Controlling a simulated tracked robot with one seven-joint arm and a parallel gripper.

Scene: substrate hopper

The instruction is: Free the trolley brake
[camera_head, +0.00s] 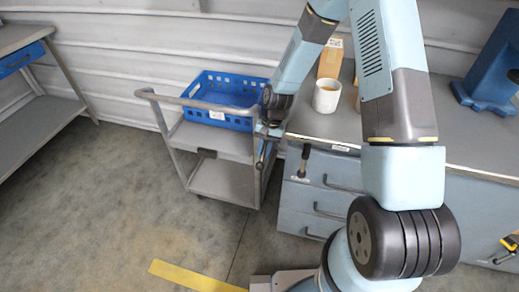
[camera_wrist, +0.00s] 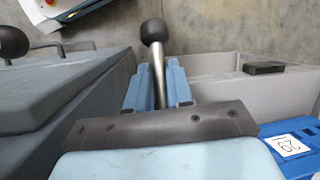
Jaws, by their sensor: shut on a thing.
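The grey trolley (camera_head: 222,183) stands left of the bench, and its grey wall (camera_wrist: 212,66) shows in the wrist view. A metal lever with a black ball knob (camera_wrist: 154,31) runs between the two blue fingers of my gripper (camera_wrist: 158,82), which is shut on its shaft. The knob sticks out beyond the fingertips. In the head view my gripper (camera_head: 262,155) hangs at the trolley's right end, beside the bench; the held lever is hard to make out there. The lever's lower end is hidden in the wrist view.
A blue crate (camera_head: 216,116) sits on the trolley's top. The bench (camera_head: 316,124) with drawers is close on the right, bearing a white mug (camera_head: 327,96). Another black-knobbed lever (camera_head: 304,158) is on the bench's side. The floor left of the trolley is clear.

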